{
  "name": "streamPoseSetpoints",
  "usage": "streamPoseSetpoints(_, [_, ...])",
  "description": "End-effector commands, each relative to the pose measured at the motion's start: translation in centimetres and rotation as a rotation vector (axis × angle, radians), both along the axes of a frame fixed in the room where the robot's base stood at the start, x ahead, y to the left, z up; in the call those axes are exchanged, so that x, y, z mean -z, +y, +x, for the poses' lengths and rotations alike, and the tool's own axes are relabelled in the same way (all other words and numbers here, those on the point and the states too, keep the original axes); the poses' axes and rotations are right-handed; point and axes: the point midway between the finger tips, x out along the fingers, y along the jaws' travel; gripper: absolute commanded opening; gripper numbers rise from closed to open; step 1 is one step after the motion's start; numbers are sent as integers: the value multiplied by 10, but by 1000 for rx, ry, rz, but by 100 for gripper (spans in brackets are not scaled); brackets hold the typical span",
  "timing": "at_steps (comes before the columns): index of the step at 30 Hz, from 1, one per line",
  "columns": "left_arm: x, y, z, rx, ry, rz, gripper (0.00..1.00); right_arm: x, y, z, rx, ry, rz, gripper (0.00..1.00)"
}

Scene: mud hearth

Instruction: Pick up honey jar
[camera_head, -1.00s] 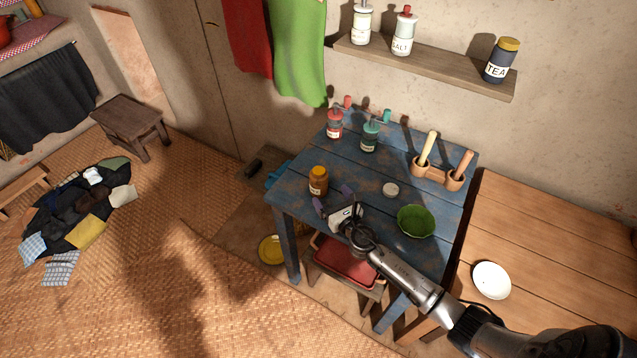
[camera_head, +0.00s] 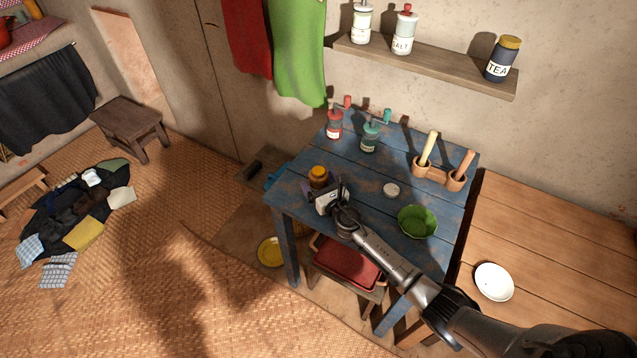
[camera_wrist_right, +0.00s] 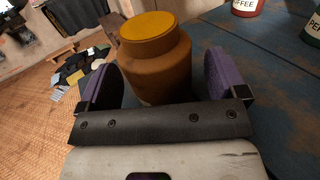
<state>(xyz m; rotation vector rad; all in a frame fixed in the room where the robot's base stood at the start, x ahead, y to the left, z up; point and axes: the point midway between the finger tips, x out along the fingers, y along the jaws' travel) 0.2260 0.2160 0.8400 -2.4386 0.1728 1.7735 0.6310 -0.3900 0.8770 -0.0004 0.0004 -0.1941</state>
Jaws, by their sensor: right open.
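The honey jar (camera_head: 318,176), amber-brown with a yellow lid, stands upright near the left edge of the blue table (camera_head: 290,193). My right gripper (camera_head: 322,187) is open at the jar, on its near side, and hides the jar's lower part in the head view. In the right wrist view the jar (camera_wrist_right: 156,60) stands between the two purple finger pads (camera_wrist_right: 162,82), with a visible gap on the right side. The jar's base is hidden behind the gripper body. My left gripper is not in view.
A shelf (camera_head: 430,68) hangs above.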

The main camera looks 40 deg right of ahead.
Motion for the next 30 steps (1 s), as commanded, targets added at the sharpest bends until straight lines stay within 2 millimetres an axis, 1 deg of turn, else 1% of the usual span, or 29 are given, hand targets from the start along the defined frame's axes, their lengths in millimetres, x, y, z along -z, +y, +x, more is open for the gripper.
streamPoseSetpoints(2, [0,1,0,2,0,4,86,0,0,0,0,0,0,90])
streamPoseSetpoints(19, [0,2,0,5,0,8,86,0,0,0,0,0,0,35])
streamPoseSetpoints(26, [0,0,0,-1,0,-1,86,-1,0,0,0,-1,0,34])
streamPoseSetpoints(30, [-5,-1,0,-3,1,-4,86,-7,0,0,0,-2,0,34])
